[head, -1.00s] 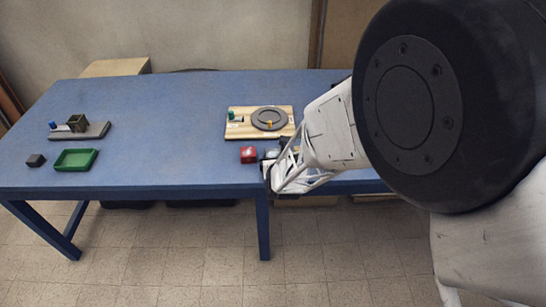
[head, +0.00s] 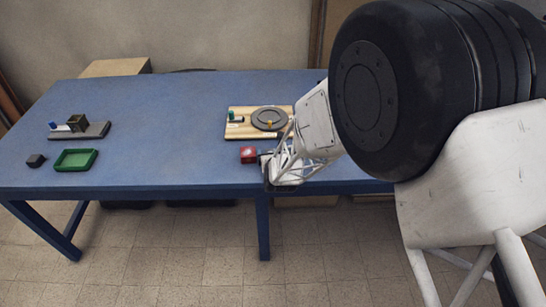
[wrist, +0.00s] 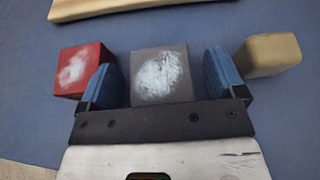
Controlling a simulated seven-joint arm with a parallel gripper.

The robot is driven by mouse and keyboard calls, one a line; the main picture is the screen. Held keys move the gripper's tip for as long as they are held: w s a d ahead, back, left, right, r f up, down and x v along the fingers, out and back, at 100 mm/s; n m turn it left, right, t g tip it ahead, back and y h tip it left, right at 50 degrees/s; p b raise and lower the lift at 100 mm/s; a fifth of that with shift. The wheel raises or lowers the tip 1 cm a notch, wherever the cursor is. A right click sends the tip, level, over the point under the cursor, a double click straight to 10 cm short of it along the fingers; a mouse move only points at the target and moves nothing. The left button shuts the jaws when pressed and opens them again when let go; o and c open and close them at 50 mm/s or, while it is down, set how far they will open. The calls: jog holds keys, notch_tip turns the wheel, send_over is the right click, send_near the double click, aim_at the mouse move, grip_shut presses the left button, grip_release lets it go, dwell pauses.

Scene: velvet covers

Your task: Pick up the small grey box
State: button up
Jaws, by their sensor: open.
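The small grey box (wrist: 160,66), with a pale smudged patch on its top, shows in the wrist view between the two blue fingers of my gripper (wrist: 163,84). The fingers are open, one on each side, with gaps between them and the box. In the head view my gripper (head: 265,166) is at the table's front edge, to the right of the red box. The grey box cannot be made out there behind my gripper.
A red box (wrist: 80,70) stands close by the left finger, and a tan block (wrist: 270,54) close by the right one. A wooden board (head: 240,128) with a grey disc lies behind. A green tray (head: 75,160) and dark box (head: 36,160) are far left. The blue table's middle is clear.

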jog(key=shift+w+f, duration=0.1)
jog(key=shift+w, duration=0.2)
dwell(0.4)
jog(key=c, duration=1)
jog(key=shift+r, duration=0.9)
jog(key=shift+s+r, duration=0.15)
jog(key=shift+r, duration=0.8)
jog(key=s+d+r, duration=0.1)
jog(key=s+d, duration=0.2)
jog(key=s, duration=1.2)
jog(key=shift+s+d+r, duration=0.15)
